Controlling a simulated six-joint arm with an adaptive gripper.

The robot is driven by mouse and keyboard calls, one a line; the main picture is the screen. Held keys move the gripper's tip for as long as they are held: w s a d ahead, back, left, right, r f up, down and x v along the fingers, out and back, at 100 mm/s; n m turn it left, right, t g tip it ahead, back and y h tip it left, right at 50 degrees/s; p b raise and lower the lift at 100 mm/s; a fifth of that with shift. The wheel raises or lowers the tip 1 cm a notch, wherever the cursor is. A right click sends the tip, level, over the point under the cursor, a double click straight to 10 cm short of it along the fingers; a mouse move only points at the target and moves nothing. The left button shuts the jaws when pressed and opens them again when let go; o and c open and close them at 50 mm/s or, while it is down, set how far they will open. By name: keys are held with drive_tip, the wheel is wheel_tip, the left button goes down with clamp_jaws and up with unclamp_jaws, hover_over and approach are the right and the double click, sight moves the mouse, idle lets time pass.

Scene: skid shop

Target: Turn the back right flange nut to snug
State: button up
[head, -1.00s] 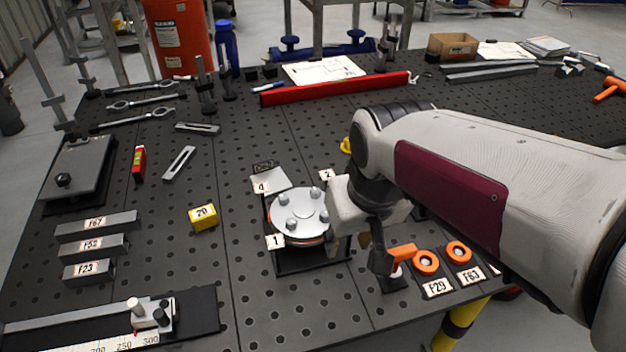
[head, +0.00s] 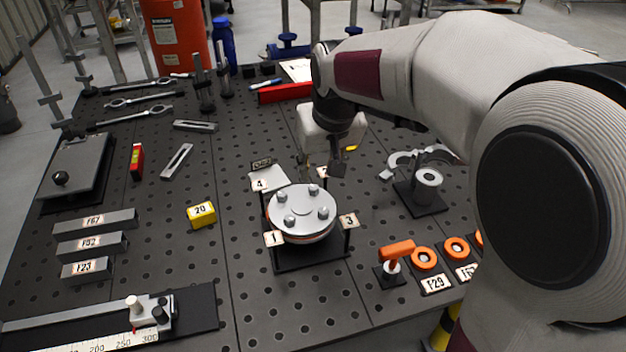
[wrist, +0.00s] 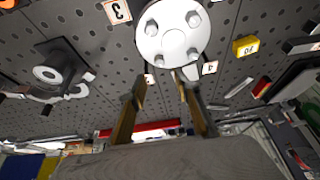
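A round silver flange (head: 302,205) with several nuts on its top face sits on a dark stand with numbered tags. The back right flange nut (head: 313,190) is nearest the tag 2 post. My gripper (head: 337,170) hangs above the table, just behind and to the right of that nut, apart from it. Its fingers partly hide tag 2 in the head view. In the wrist view my gripper (wrist: 160,92) is open, with two separated fingers and nothing held. The flange (wrist: 172,30) shows beyond the fingertips there.
An orange-handled tool (head: 397,250) and orange rings (head: 424,258) lie to the front right. A grey cylinder on a stand (head: 428,180) and a hook-shaped wrench (head: 405,160) are to the right. A yellow block (head: 201,214) stands left. Tag posts rise around the flange.

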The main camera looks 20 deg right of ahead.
sight(313, 186)
drive_tip(key=shift+f, duration=0.15)
drive_tip(key=shift+x, duration=3.8)
clamp_jaws()
